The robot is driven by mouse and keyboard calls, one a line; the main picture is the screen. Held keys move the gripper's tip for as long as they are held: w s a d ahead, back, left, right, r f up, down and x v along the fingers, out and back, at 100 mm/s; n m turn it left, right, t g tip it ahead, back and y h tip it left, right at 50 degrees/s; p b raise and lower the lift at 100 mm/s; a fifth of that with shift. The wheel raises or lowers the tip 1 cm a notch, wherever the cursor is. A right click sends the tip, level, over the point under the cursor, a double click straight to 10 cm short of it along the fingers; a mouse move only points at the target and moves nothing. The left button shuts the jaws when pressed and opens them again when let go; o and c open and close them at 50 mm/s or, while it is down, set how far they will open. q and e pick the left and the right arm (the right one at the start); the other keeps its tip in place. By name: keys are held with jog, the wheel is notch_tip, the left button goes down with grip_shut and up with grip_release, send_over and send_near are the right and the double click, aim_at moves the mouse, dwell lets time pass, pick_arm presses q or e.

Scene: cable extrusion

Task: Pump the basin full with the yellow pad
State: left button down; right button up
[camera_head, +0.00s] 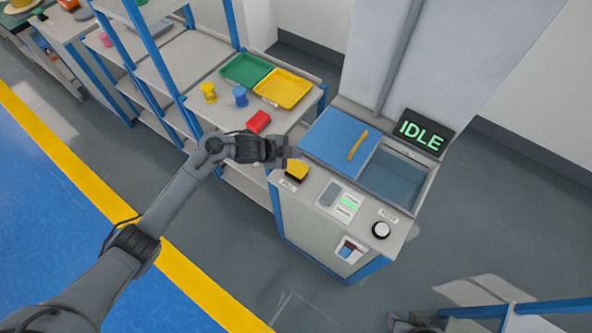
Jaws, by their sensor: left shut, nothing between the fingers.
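The yellow pad (297,170) sits on the machine's top at its left front corner, with a small label in front of it. My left gripper (287,154) is shut and empty, just behind and above the pad; I cannot tell whether it touches it. The basin (392,182) is a rectangular opening in the machine's top, blue-grey inside; its fill level is hard to tell. A blue lid (328,131) with a yellow handle lies left of the opening. A dark part at the bottom edge seems to be my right gripper (412,323), mostly cut off.
A display (421,133) behind the basin reads IDLE. A round knob (381,230) and a panel with a green light (350,202) are on the machine's front top. A shelf bench on the left holds green and yellow trays (283,88), spools and a red block (258,122).

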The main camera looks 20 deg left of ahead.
aim_at(294, 168)
pick_arm(q)
notch_tip(294, 168, down, 3)
jog(key=shift+r+b, duration=0.2)
jog(key=shift+b, duration=0.6)
jog(key=shift+f+b, duration=0.5)
jog(key=shift+f, duration=0.45)
pick_arm(e)
jog(key=shift+d+f, duration=0.1)
jog(key=shift+f, duration=1.75)
pick_arm(q)
jog(key=shift+f, duration=0.2)
jog(key=shift+f, duration=0.2)
pick_arm(e)
jog(key=shift+f, duration=0.1)
